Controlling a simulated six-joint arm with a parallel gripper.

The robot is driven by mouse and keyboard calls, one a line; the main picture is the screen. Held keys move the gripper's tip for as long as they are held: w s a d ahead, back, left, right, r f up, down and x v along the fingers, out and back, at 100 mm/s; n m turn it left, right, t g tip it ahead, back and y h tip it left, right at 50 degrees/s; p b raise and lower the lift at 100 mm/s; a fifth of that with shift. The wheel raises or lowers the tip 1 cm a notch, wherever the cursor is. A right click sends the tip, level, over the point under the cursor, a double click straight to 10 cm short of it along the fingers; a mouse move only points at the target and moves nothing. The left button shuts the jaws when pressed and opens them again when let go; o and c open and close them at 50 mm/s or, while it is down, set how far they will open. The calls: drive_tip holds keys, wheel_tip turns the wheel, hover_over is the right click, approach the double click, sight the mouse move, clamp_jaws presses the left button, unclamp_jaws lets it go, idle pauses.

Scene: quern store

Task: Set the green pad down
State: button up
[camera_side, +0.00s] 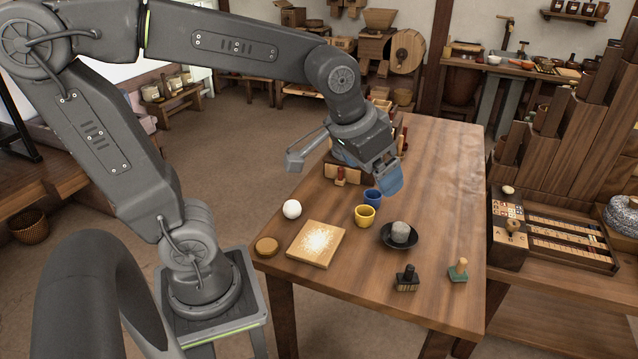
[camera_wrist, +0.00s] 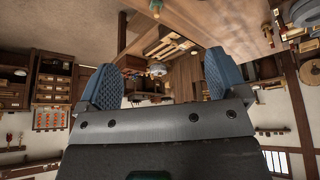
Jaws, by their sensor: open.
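The green pad (camera_side: 458,274), a small dark green block with a wooden knob on top, stands upright on the wooden table (camera_side: 445,190) near its front right edge. My gripper (camera_side: 385,175) is over the back half of the table, well away from the pad. In the wrist view its two blue fingers (camera_wrist: 162,78) are wide apart with nothing between them.
A dark dish (camera_side: 385,241) holds a grey stone (camera_side: 400,232). A yellow cup (camera_side: 365,215), blue cup (camera_side: 373,197), white ball (camera_side: 291,209), round brown lid (camera_side: 266,246) and square board (camera_side: 300,252) stand further left.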

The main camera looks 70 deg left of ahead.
drive_tip(key=s+f+m, duration=0.1)
drive_tip(key=s, duration=0.8)
drive_tip(key=shift+t, duration=0.3)
idle(0.6)
